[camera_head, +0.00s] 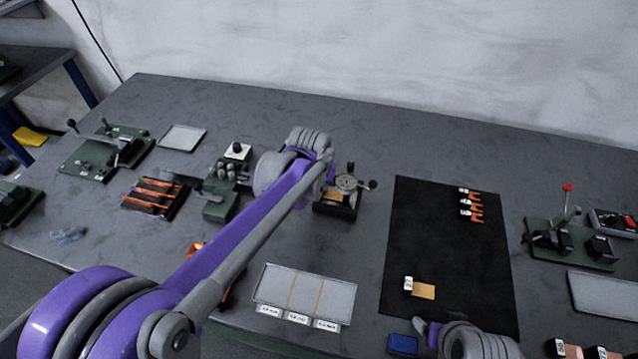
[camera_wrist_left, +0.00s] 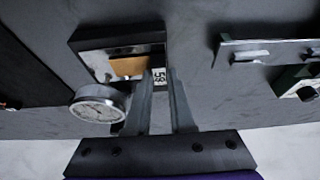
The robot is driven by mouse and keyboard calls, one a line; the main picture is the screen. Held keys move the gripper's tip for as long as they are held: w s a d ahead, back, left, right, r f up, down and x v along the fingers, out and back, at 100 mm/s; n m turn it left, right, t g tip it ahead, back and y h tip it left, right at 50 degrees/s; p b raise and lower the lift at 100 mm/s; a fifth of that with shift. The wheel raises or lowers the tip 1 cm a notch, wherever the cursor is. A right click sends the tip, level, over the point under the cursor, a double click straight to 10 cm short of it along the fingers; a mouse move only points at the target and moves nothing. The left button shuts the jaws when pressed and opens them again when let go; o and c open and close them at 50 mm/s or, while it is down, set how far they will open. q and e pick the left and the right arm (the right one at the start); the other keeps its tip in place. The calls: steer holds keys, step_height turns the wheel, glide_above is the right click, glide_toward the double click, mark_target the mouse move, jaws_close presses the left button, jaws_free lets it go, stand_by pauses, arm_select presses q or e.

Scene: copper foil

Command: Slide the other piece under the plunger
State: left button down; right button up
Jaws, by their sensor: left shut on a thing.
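The dial gauge stand (camera_head: 350,210) stands at the middle of the bench, with its round dial (camera_head: 347,183) on top; the dial also shows in the left wrist view (camera_wrist_left: 97,103). A copper foil piece (camera_wrist_left: 128,67) lies over the stand's base, beside the dial; its edge also shows in the head view (camera_head: 333,197). My left gripper (camera_wrist_left: 163,78) is shut on the white tag (camera_wrist_left: 159,76) at the piece's end. The plunger tip is hidden. Another tagged copper piece (camera_head: 424,291) lies on the black mat. My right gripper (camera_head: 428,330) is low beside the mat; its jaws are unclear.
The black mat (camera_head: 430,240) also holds several small tagged copper pieces (camera_head: 477,213). A three-part labelled tray (camera_head: 270,284) lies in front of the stand. A blue block (camera_head: 402,344) sits at the front edge. Green fixtures (camera_head: 105,150) stand at the left.

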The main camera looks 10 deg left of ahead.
mark_target(327, 194)
arm_select(q)
steer(key=shift+d, duration=0.9)
arm_select(e)
steer(key=shift+a, duration=0.1)
stand_by(0.7)
arm_select(q)
steer(key=c, duration=1.1)
jaws_free()
arm_select(e)
steer(key=shift+r, duration=0.1)
arm_select(q)
steer(key=shift+r, duration=0.15)
steer(key=shift+r+p, duration=1.05)
steer(key=shift+r, duration=0.35)
arm_select(e)
steer(key=shift+w+r, duration=0.15)
steer(key=shift+r, duration=0.45)
steer(key=shift+w+r, duration=0.15)
steer(key=shift+r, duration=0.4)
arm_select(q)
steer(key=shift+o, duration=0.2)
steer(key=o, duration=0.4)
